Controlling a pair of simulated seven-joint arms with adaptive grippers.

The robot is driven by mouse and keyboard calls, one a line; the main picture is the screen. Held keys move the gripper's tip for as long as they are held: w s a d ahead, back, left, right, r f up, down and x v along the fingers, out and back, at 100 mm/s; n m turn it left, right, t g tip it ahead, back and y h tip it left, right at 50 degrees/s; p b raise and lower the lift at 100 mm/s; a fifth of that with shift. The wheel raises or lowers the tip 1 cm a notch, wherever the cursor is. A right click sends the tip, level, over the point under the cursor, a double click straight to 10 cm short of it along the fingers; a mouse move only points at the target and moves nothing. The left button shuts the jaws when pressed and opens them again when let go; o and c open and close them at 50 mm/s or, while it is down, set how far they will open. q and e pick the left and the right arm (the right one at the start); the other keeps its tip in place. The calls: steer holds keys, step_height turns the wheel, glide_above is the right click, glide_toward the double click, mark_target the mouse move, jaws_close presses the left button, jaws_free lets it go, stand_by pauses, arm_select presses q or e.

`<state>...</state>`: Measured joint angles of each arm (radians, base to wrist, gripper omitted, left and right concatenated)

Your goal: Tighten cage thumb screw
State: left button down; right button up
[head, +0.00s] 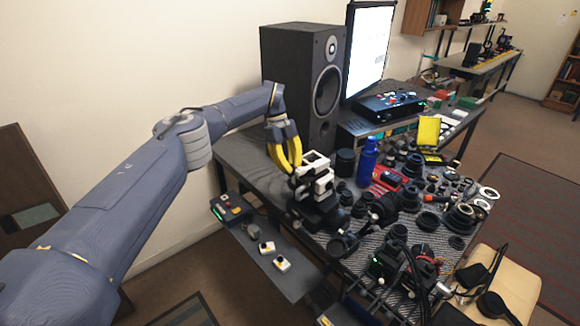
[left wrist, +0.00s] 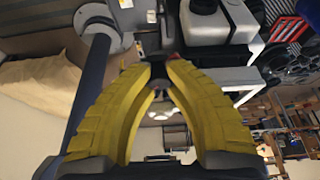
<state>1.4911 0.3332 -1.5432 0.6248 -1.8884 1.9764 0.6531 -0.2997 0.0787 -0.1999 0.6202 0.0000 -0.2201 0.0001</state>
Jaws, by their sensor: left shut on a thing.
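The cage assembly (head: 316,176), white blocks on a dark stand, stands at the near left edge of the bench. Its pale blocks and rods also show at the top right of the left wrist view (left wrist: 220,27). My left gripper (head: 292,170) has yellow fingers reaching down to the left side of the cage. In the left wrist view its fingertips (left wrist: 159,64) close on a small dark part, which I take to be the thumb screw (left wrist: 157,71). The fingers hide most of it, and I cannot tell how tight it is. My right gripper is not seen.
A black speaker (head: 290,80) stands behind the gripper. A blue bottle (head: 367,160) and many dark lens parts crowd the bench to the right. A lower shelf (head: 262,262) with small switch boxes (head: 282,263) lies in front. Little bench space is free.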

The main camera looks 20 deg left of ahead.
arm_select(q)
steer(key=shift+d+m+g, duration=0.15)
steer(key=shift+m+g, duration=0.15)
steer(key=shift+m, duration=0.5)
steer(key=c, duration=1.5)
jaws_free()
steer(key=shift+s, duration=0.1)
steer(key=shift+o, duration=0.2)
steer(key=shift+y, duration=0.3)
